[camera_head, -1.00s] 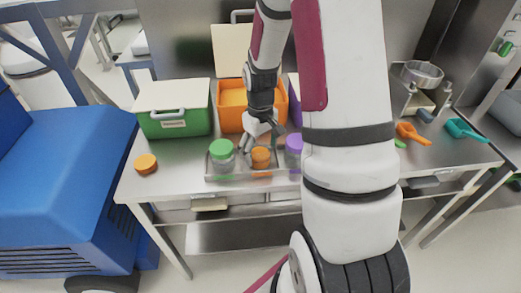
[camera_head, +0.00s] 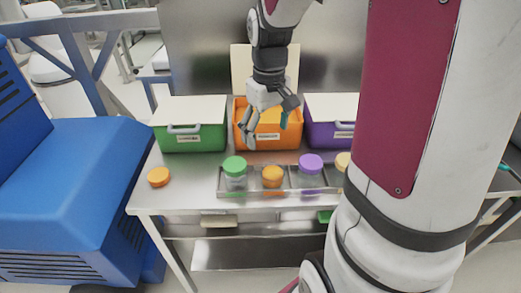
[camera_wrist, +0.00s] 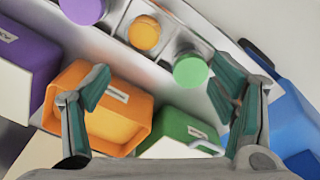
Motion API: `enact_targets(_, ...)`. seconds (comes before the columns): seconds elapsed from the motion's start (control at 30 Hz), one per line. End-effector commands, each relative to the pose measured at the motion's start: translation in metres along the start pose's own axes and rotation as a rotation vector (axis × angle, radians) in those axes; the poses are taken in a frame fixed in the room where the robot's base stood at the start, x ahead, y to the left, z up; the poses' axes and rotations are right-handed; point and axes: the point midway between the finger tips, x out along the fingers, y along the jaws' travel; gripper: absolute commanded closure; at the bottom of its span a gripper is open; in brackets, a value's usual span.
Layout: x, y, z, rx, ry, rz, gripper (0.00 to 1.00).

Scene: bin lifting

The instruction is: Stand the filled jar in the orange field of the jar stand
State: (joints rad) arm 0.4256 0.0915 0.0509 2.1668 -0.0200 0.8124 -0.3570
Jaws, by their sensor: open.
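The jar with orange filling (camera_head: 272,178) stands upright in the jar stand (camera_head: 300,191), between the green-lidded jar (camera_head: 235,172) and the purple-lidded jar (camera_head: 311,168). It is shorter than these two and its round orange top shows in the wrist view (camera_wrist: 144,33). The field's colour mark is hard to see now. My gripper (camera_head: 266,128) is open and empty, above and behind the stand, in front of the orange bin (camera_head: 268,141). In the wrist view my fingers (camera_wrist: 160,93) are spread wide with nothing between them.
An orange lid (camera_head: 158,177) lies on the table left of the stand. A closed green bin (camera_head: 190,136) and purple bin (camera_head: 330,133) flank the open orange bin. Bare tabletop (camera_head: 195,175) lies left of the stand. My arm hides the right side.

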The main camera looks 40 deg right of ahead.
Motion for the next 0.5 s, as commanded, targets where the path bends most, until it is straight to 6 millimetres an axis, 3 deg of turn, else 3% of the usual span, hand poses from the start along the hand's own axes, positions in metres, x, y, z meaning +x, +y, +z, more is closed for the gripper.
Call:
enact_targets(0.03, -0.019, -0.015, 0.006, -0.008, 0.032, 0.013, 0.21)
enact_targets(0.2, -0.065, -0.058, 0.036, -0.009, 0.124, 0.032, 0.21)
enact_targets(0.5, -0.11, -0.116, 0.105, -0.006, 0.288, 0.011, 0.21)
